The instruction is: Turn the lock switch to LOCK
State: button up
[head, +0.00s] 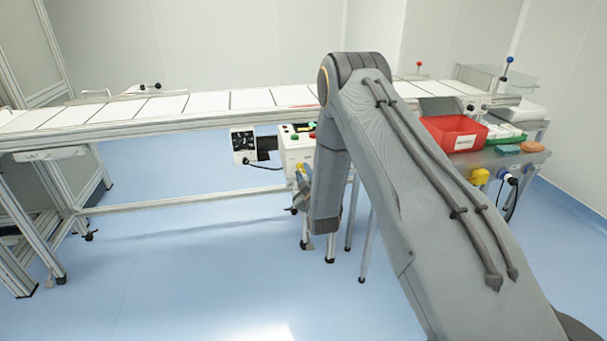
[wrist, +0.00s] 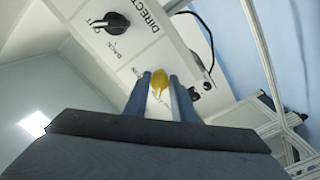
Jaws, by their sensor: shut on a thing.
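The lock switch shows as a yellow handle (wrist: 159,82) on the white control panel (wrist: 150,50) in the wrist view. My gripper (wrist: 161,88) has its two blue fingers on either side of the handle, shut on it. The printing beside the handle is mostly covered, so I cannot read its position. In the head view my gripper (head: 302,186) is at the front of the white control box (head: 294,150), partly hidden by my arm. A bit of yellow (head: 301,170) shows there by the fingers.
A black rotary knob (wrist: 112,23) sits on the same panel, by the letters "DIRECT". The long conveyor table (head: 150,108) runs behind. A red bin (head: 455,133) stands on the steel side table at right. The blue floor (head: 180,270) at left front is clear.

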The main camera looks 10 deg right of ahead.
jog(key=o, duration=1)
jog(key=s, duration=0.8)
jog(key=shift+b, duration=0.3)
jog(key=shift+w, duration=0.1)
